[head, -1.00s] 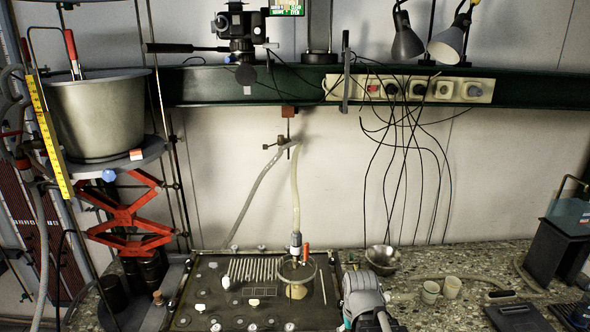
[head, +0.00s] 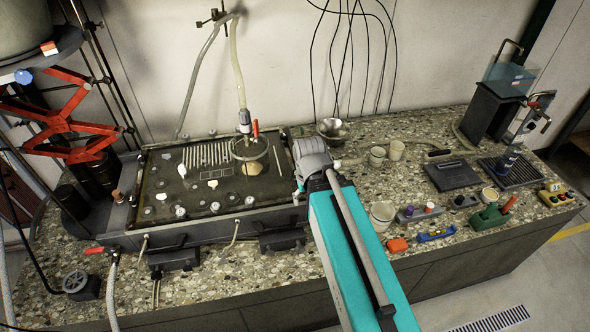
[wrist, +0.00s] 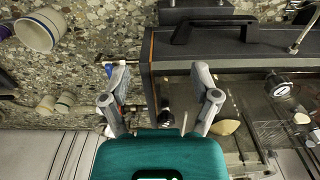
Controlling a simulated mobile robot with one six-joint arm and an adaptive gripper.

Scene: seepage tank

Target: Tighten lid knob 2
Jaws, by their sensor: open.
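The dark seepage tank (head: 215,235) stands on the bench at left centre in the head view, its flat lid (head: 165,170) carrying several small round knobs near its edges. I cannot tell which one is lid knob 2; no number is legible. In the wrist view my gripper (wrist: 160,75) is open, its two grey fingers apart and nothing between the tips. It is over the end of the tank. A small dark knob (wrist: 165,103) shows between the fingers, lower down. A larger black-and-silver knob (wrist: 276,86) shows right of them. In the head view my arm hides the fingers.
A hose fitting and glass ring (head: 249,148) rise from the lid. A metal bowl (head: 333,131), cups (head: 382,214) and small tools stand right of the tank. A black handle (wrist: 215,30) sticks out of the tank's side.

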